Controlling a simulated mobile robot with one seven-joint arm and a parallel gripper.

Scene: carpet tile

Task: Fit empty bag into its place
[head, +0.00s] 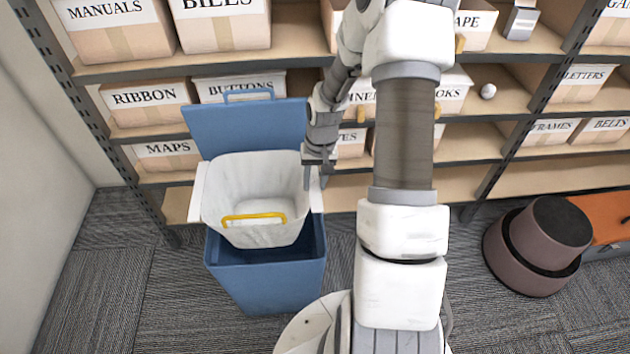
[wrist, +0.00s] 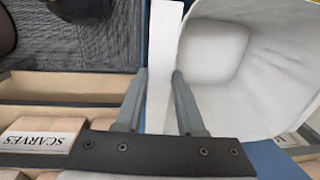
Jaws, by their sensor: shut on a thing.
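The empty bag (head: 255,180) is white and open-topped, with white flaps at its sides and a yellow handle (head: 253,217) low on it in the head view. My gripper (head: 316,180) is shut on its right side flap. In the wrist view, the white flap (wrist: 163,40) runs between the fingers of my gripper (wrist: 160,78), and the bag's empty inside (wrist: 215,48) shows to the right. The blue bin (head: 268,285) stands open below the bag. Its blue lid (head: 245,128) is raised behind. The bag overlaps the bin's opening; I cannot tell how deep its bottom sits.
Shelves with labelled boxes (head: 148,100) stand close behind the bin. A wall (head: 40,150) is at the left. A round brownish object (head: 535,245) and an orange case (head: 607,220) are on the floor at the right. Carpet (head: 110,270) left of the bin is clear.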

